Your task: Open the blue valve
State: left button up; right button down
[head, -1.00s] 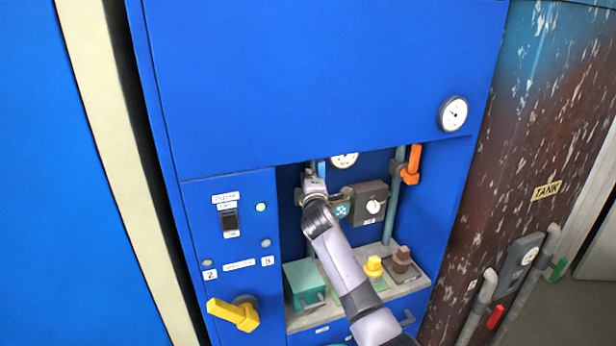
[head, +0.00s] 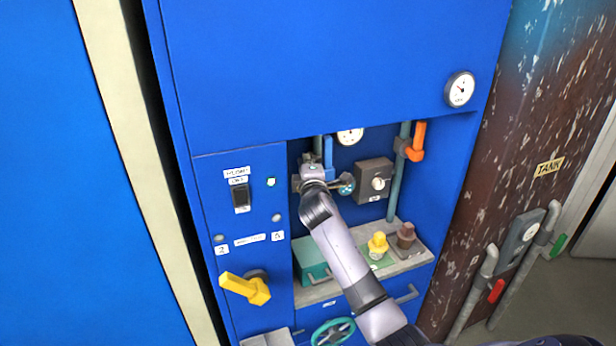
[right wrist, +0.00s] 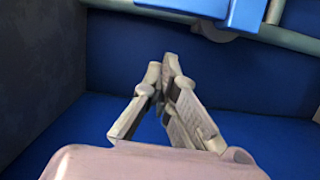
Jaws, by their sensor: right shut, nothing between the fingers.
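The blue valve handle (head: 328,152) stands upright on a pipe at the back of the cabinet recess. My right gripper (head: 311,165) is in the recess, just left of the handle in the head view. In the right wrist view, its fingers (right wrist: 165,68) are closed together with nothing between them. A blue part (right wrist: 240,12), apparently the same handle, shows at the top edge of that view, apart from the fingers. My wrist and forearm hide part of the pipework below. My left gripper is not in view.
Below are a teal box (head: 311,260), a yellow knob (head: 377,244) and a brown knob (head: 405,235). A yellow lever (head: 246,288) sticks out at lower left.

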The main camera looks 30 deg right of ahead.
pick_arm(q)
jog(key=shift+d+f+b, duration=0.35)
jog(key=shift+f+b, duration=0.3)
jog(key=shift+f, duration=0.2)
pick_arm(e)
jog(key=v, duration=0.7)
jog(key=shift+w+a, duration=0.2)
